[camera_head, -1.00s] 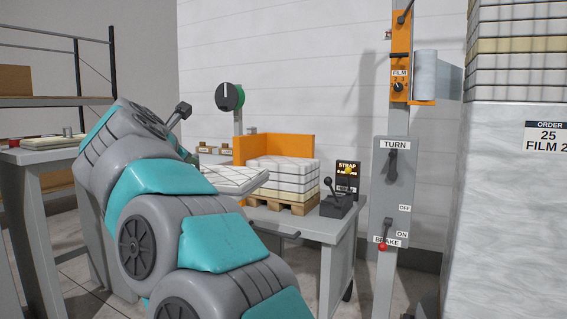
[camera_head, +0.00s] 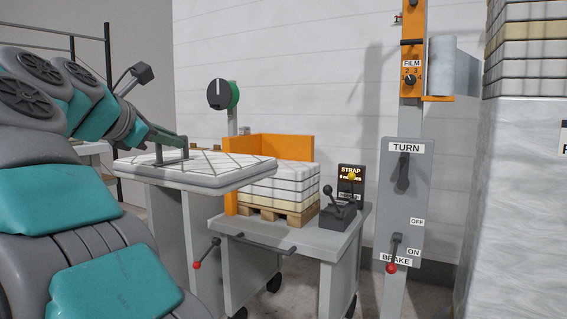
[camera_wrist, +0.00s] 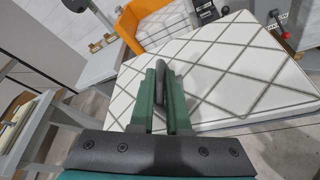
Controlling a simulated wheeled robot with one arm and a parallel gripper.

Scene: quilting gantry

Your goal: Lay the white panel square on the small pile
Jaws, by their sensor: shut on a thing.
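The white panel (camera_head: 215,167) is a flat quilted slab with grey diagonal lines and a grey edge. My gripper (camera_head: 176,150) is shut on a dark handle on top of the panel and holds it roughly level in the air. In the wrist view my green gripper fingers (camera_wrist: 163,100) close on the handle, and the panel (camera_wrist: 235,75) stretches away beneath them. The small pile (camera_head: 285,188) is a strapped stack of white and cream layers on a wooden pallet on the grey table. The panel is in front and left of the pile in the head view, hiding its left part.
An orange corner fence (camera_head: 283,147) stands behind and left of the pile. A lever box (camera_head: 338,213) and a STRAP sign (camera_head: 350,180) stand to its right on the table (camera_head: 310,238). A control post (camera_head: 402,190) and a tall wrapped stack (camera_head: 510,180) are farther right.

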